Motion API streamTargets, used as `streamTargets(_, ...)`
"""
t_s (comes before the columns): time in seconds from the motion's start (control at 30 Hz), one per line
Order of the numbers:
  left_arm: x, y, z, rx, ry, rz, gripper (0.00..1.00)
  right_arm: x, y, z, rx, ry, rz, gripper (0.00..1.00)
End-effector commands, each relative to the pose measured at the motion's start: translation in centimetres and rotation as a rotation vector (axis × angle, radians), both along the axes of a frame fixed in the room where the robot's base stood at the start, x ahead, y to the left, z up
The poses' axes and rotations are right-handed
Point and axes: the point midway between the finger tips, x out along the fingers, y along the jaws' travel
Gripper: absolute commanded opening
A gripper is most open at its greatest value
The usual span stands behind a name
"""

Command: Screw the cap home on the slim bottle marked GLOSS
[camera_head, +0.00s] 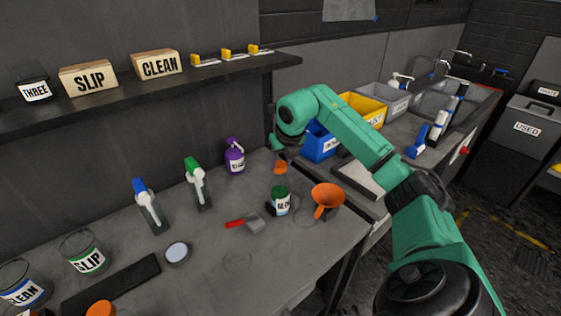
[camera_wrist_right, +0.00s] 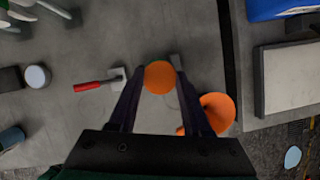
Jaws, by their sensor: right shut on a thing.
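My right gripper (camera_head: 280,152) points down over the bench and is shut on an orange cap (camera_head: 280,167). In the right wrist view the cap (camera_wrist_right: 159,77) sits between the two fingertips. A small dark green bottle (camera_head: 280,190) with a white label stands upright below the cap in the head view, with a visible gap between them. Its label is too small to read surely, so I cannot confirm GLOSS. In the wrist view the bottle is mostly hidden behind the cap and fingers. My left gripper is not in view.
An orange funnel (camera_head: 327,195) stands right of the bottle, and a red-handled scraper (camera_head: 243,222) lies to its left. Blue, yellow and grey bins line the right.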

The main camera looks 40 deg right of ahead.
Motion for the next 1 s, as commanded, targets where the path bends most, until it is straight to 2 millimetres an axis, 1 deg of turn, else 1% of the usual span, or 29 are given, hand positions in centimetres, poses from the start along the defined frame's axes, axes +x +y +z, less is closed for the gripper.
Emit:
streamTargets(0.23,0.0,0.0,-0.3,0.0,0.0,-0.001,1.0,0.0,0.0,-0.4,0.0,0.0,0.0,0.0)
streamTargets(0.27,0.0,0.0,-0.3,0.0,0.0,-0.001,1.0,0.0,0.0,-0.4,0.0,0.0,0.0,0.6)
streamTargets(0.3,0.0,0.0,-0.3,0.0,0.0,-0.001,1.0,0.0,0.0,-0.4,0.0,0.0,0.0,0.76)
streamTargets(0.33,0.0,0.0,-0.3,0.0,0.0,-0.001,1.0,0.0,0.0,-0.4,0.0,0.0,0.0,0.84)
streamTargets(0.63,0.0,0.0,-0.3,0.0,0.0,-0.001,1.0,0.0,0.0,-0.3,0.0,0.0,0.0,0.84)
streamTargets(0.77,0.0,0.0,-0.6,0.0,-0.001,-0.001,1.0,-0.3,0.1,0.6,-0.001,-0.003,0.0,0.84)
streamTargets(0.87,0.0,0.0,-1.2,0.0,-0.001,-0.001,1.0,-1.0,0.3,2.3,-0.003,-0.006,0.0,0.84)
streamTargets(0.97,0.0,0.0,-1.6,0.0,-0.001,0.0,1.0,-2.1,0.6,5.1,-0.003,-0.009,0.0,0.84)
streamTargets(1.0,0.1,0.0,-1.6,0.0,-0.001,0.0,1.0,-2.5,0.7,6.3,-0.003,-0.009,0.0,0.84)
